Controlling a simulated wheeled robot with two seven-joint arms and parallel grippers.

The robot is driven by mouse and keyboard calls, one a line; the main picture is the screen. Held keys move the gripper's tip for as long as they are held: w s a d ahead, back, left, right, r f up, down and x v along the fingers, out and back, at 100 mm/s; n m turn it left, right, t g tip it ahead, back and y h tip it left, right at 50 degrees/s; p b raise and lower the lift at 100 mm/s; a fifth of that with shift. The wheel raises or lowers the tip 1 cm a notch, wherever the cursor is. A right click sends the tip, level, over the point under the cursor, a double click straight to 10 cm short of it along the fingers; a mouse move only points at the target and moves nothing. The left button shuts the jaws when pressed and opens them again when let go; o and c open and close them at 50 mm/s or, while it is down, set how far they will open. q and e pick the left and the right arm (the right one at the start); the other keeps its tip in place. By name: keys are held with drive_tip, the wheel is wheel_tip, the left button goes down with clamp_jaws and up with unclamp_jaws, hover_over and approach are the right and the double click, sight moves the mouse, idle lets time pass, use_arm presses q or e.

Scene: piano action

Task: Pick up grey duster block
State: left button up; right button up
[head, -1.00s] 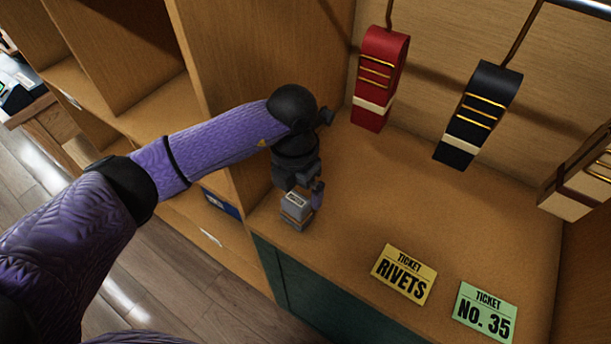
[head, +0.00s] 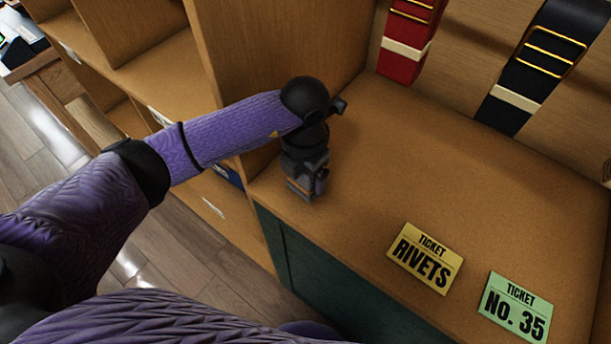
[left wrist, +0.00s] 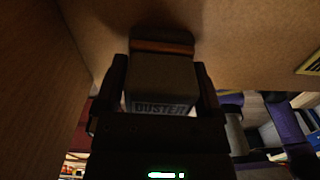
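The grey duster block (head: 300,188) sits on the wooden counter (head: 360,205) near its left front edge, mostly hidden by my left gripper (head: 306,180) in the head view. In the left wrist view the block (left wrist: 160,82) shows its "DUSTER" label, with a brown band at its far end. It lies between the two fingers of my left gripper (left wrist: 161,80), one close along each side. I cannot tell whether they press on it or a thin gap remains. My right gripper is not in view.
A yellow "RIVETS" ticket (head: 425,258) and a green "No. 35" ticket (head: 516,306) lie to the right on the counter. A red strap-like piece (head: 405,50) and a black one (head: 535,65) hang at the back. A wooden panel (head: 280,40) rises behind my left gripper. The middle counter is clear.

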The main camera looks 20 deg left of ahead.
use_arm(q)
drive_tip(key=c, duration=0.9)
